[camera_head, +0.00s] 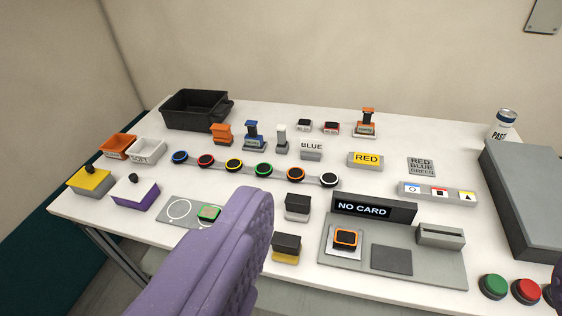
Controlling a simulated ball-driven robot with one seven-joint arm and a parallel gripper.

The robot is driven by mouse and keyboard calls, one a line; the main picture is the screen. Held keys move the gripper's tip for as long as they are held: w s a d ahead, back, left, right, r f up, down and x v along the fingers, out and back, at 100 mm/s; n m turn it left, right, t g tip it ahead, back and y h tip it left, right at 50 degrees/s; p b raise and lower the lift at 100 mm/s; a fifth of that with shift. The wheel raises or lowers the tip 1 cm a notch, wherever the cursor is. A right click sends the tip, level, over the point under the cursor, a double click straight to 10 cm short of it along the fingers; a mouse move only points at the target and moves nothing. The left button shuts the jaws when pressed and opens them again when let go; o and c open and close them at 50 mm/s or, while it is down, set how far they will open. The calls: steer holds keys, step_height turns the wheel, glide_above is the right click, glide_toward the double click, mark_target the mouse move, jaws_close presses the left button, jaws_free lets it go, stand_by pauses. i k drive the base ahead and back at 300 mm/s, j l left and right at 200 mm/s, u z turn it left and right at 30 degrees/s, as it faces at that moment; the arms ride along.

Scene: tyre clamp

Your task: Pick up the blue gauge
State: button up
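Several round dark-faced dials with coloured rims sit in a row on a grey strip across the table. A blue block with a black upright (254,137) stands behind the row. My gripper (405,240) is open: one large purple finger shows at lower centre, and a dark sliver of the other shows at the right edge. Nothing is seen between them. The finger is nearer the camera than the row.
An orange-rimmed one (346,238) sits on a panel with a NO CARD display (374,208). A black bin (197,109), a can (502,125) and a grey box (525,190) stand around the edges.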

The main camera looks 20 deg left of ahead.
mark_target(252, 139)
steer(key=i+j, duration=0.35)
steer(key=j, duration=0.15)
steer(key=i+j, duration=0.3)
steer(key=j, duration=0.2)
steer(key=i+j, duration=0.65)
steer(key=j, duration=0.3)
steer(key=i+j, duration=0.2)
steer(key=i, duration=0.15)
steer(key=i+j, duration=0.2)
steer(key=i, duration=0.2)
